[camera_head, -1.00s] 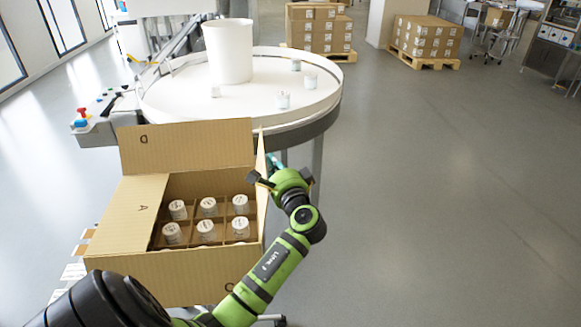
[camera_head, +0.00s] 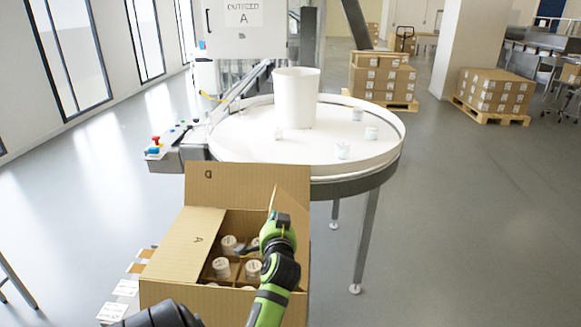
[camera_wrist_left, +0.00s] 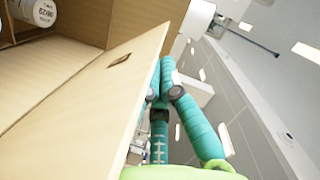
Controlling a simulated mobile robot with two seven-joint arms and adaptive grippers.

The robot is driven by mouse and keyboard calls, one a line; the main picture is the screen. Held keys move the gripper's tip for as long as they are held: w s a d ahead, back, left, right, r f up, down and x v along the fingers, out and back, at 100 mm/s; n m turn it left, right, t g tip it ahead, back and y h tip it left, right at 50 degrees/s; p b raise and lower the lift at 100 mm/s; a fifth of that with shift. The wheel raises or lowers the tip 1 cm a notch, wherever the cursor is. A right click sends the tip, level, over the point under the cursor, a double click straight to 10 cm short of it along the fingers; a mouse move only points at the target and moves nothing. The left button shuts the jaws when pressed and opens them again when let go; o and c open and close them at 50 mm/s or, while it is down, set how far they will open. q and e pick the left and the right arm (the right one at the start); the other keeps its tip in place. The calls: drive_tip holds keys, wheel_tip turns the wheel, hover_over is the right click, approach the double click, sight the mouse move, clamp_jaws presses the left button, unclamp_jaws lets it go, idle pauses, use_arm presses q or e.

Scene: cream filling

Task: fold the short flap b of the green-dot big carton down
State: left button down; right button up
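The big carton (camera_head: 240,291) stands open at the lower middle of the head view, with white-lidded jars (camera_head: 228,243) in divided cells. The flap marked D (camera_head: 225,182) stands up at the back. The right-hand flap (camera_head: 292,205), likely b, leans slightly inward; it runs diagonally through the wrist view (camera_wrist_left: 95,95). Contact is unclear. No green dot is legible.
A round white table (camera_head: 235,150) with a white bin (camera_head: 297,98) and several small jars is just behind the carton. Pallets of boxes (camera_head: 380,78) stand farther back. The floor to the right is clear.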

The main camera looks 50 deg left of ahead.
use_arm(q)
drive_tip(key=s+a+f+n+h, duration=0.1)
drive_tip(key=s+a+f+n, duration=0.2)
drive_tip(key=f, duration=0.4)
drive_tip(key=shift+s+a+f+t, duration=0.3)
drive_tip(key=shift+s+a+f, duration=0.05)
drive_tip(key=shift+s, duration=0.25)
